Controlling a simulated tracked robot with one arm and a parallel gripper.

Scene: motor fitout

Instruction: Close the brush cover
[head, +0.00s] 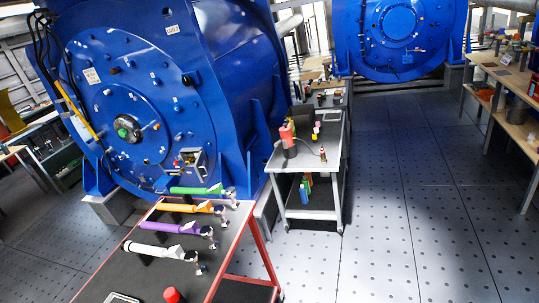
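A large blue motor (140,90) fills the left of the view. Low on its round end face is a small metal-framed opening (190,163) with parts showing inside. It may be the brush opening, but it is too small to tell where its cover is or how it stands. A round hub with a green centre (124,130) sits to the left of it. My gripper does not show in this view.
A red-framed table (215,262) in front of the motor holds green, orange, purple and white tools (160,250) and a red-topped object (172,295). A grey cart (310,175) stands to its right. A second blue motor (398,35) is behind. The right floor is clear beside workbenches (505,75).

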